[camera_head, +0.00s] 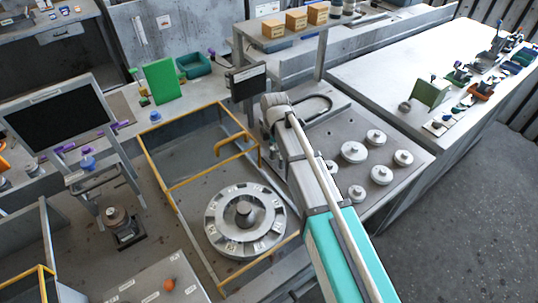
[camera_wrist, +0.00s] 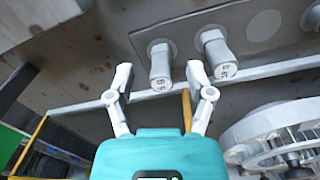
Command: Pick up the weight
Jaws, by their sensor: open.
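Two pale cylindrical weights with dark marks on their ends show in the wrist view, a left one (camera_wrist: 160,65) and a right one (camera_wrist: 216,56). They stand on a grey plate (camera_wrist: 185,28). My gripper (camera_wrist: 160,75) is open and empty. The left weight appears between its two fingertips in the picture, with no contact visible; the depth gap is hard to judge. In the head view, several round knobbed weights, one of them at the near edge (camera_head: 357,193), stand on a grey bench top. My arm hides the gripper and part of that bench there.
A round segmented grey housing (camera_head: 245,220) sits inside a yellow-edged frame (camera_head: 178,185), left of my arm. It also shows in the wrist view (camera_wrist: 275,135), right of my gripper. A dark sign (camera_head: 247,81) stands behind the arm. A long white bench (camera_head: 385,75) lies at right.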

